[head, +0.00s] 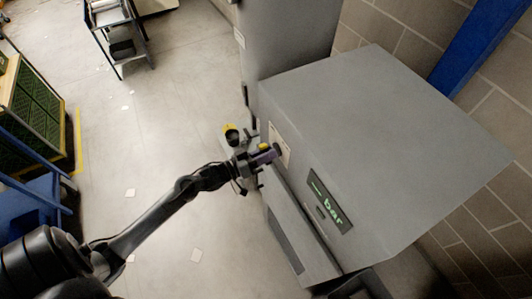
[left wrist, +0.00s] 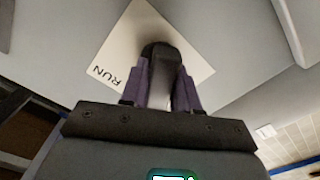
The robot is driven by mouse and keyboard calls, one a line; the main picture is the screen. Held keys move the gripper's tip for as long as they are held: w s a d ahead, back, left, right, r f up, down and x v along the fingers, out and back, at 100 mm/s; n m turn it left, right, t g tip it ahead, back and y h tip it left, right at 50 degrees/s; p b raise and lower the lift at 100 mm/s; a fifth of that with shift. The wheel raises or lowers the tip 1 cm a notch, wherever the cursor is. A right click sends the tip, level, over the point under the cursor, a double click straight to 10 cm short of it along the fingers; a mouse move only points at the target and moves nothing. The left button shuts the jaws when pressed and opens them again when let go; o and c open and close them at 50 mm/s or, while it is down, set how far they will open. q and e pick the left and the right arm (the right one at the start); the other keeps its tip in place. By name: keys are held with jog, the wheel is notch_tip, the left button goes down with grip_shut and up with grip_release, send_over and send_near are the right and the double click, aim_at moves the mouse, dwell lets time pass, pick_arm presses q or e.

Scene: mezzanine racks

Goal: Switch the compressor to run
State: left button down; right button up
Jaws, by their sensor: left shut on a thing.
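The compressor (head: 385,130) is a large grey cabinet at the right of the head view. Its front has a pale switch plate (head: 281,138) and a dark display (head: 328,202) with green "bar" lettering. In the left wrist view the plate (left wrist: 125,45) sits as a tilted square, with RUN printed near its left corner. A black switch knob (left wrist: 160,52) stands on the plate. My left gripper (head: 270,155) is at the plate, its purple fingers (left wrist: 160,85) shut on either side of the knob. The fingers hide part of the knob and plate. My right gripper is not seen.
A tall grey cabinet (head: 285,35) stands behind the compressor against the block wall. A blue post (head: 480,45) is at the upper right. A dark cart (head: 117,35) and green crates (head: 35,110) stand to the left. The floor between is mostly clear.

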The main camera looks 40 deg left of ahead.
pick_arm(q)
jog(key=m, duration=1.1)
jog(key=shift+r+m, duration=0.1)
jog(key=shift+m, duration=1.4)
jog(key=c, duration=0.9)
grip_release()
